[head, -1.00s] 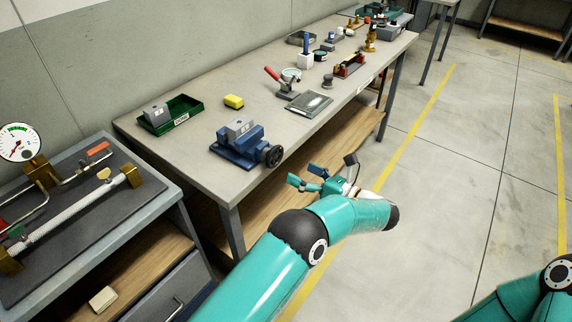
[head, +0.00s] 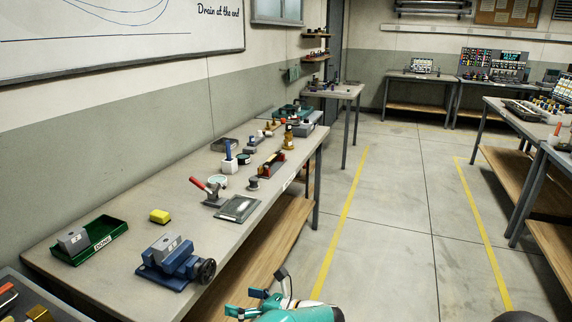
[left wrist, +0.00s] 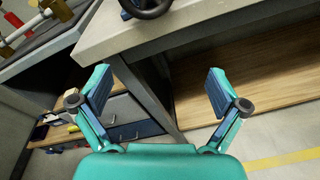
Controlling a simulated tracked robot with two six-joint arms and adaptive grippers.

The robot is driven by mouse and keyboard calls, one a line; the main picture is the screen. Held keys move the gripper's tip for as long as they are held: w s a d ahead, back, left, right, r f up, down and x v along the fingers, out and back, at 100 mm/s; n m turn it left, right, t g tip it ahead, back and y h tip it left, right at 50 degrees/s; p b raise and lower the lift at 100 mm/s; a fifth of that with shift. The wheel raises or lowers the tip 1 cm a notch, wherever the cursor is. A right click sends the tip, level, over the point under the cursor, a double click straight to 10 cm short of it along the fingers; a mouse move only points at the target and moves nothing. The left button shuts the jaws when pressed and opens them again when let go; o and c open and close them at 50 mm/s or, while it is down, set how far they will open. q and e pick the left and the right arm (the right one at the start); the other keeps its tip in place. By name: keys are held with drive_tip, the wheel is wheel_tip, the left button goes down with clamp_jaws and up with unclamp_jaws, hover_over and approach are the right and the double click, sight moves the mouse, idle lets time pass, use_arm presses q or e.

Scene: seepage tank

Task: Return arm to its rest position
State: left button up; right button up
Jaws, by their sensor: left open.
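My left gripper (head: 250,305) is at the bottom of the head view, in front of the near workbench's front edge. It also shows in the left wrist view (left wrist: 160,95), with its two fingers wide apart and nothing between them. Only the gripper and a short part of my left arm show in the head view. My right gripper is in neither view.
Floor (head: 400,240) to the right is clear.

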use_arm(q)
drive_tip(key=s+a+f+n+g+h, duration=0.1)
drive_tip(key=s+a+f+g+h, duration=0.2)
drive_tip(key=f, duration=0.5)
drive_tip(key=s+a+f+n+g+h, duration=0.1)
drive_tip(key=s+f+g+h, duration=0.15)
drive_tip(key=s+f, duration=0.4)
drive_tip(key=s+d+f+n+g+h+p, duration=0.1)
drive_tip(key=s+d+f+n+g+h, duration=0.1)
drive_tip(key=s+f+n+h, duration=0.35)
drive_tip(key=s+d+f+n+g+h+p, duration=0.1)
drive_tip(key=s+d+f+n+h, duration=0.15)
drive_tip(key=s, duration=0.55)
drive_tip(key=s+r+n+t+h, duration=0.1)
drive_tip(key=s+n, duration=0.3)
drive_tip(key=n, duration=0.5)
drive_tip(key=s+r+n+t+h+p, duration=0.1)
drive_tip(key=s+n+h, duration=0.3)
drive_tip(key=n, duration=0.6)
drive_tip(key=shift+s+a+r+t+h, duration=0.35)
drive_tip(key=shift+r+t, duration=0.2)
drive_tip(key=shift+t, duration=0.1)
